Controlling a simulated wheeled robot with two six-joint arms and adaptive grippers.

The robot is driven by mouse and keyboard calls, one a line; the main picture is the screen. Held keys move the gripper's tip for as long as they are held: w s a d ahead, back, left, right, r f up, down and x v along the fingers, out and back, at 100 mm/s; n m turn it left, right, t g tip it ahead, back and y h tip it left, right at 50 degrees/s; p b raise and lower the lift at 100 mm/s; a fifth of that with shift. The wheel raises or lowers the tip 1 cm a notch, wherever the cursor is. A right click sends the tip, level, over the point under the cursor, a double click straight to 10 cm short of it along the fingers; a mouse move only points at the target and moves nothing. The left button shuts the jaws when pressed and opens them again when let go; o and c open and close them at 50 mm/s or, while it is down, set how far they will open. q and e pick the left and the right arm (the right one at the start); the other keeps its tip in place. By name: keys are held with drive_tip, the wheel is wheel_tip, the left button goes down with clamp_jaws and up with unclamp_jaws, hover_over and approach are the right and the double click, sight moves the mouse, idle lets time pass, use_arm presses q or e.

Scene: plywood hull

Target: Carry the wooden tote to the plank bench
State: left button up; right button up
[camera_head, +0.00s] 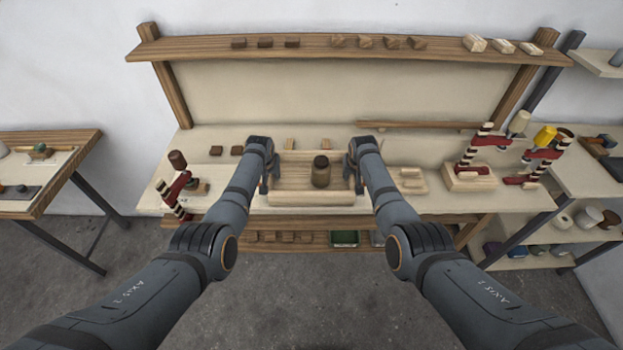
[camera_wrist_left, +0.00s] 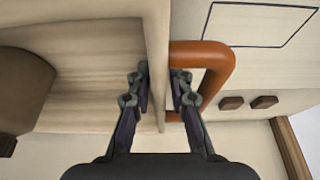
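The wooden tote (camera_head: 312,198) is a shallow pale box on the middle of the workbench, near its front edge. A dark brown jar (camera_head: 321,172) stands inside it. My left gripper (camera_head: 268,181) is at the tote's left end. In the left wrist view, its fingers (camera_wrist_left: 160,90) are close together on both sides of the tote's end wall (camera_wrist_left: 156,50), with one finger inside the orange-brown handle (camera_wrist_left: 222,75). My right gripper (camera_head: 353,181) is at the tote's right end, its fingertips too small to judge. I cannot tell which surface is the plank bench.
Red clamp-like stands are at left (camera_head: 175,190) and right (camera_head: 478,160) on the workbench (camera_head: 425,203). Small blocks lie behind the tote and on the shelf (camera_head: 335,46) above. A side table (camera_head: 50,170) stands left, and a rack (camera_head: 585,170) right. Floor (camera_head: 310,290) in front is clear.

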use_arm(q)
clamp_jaws()
use_arm(e)
clamp_jaws()
use_arm(q)
drive_tip(key=shift+r, duration=0.25)
use_arm(e)
drive_tip(key=shift+r, duration=0.25)
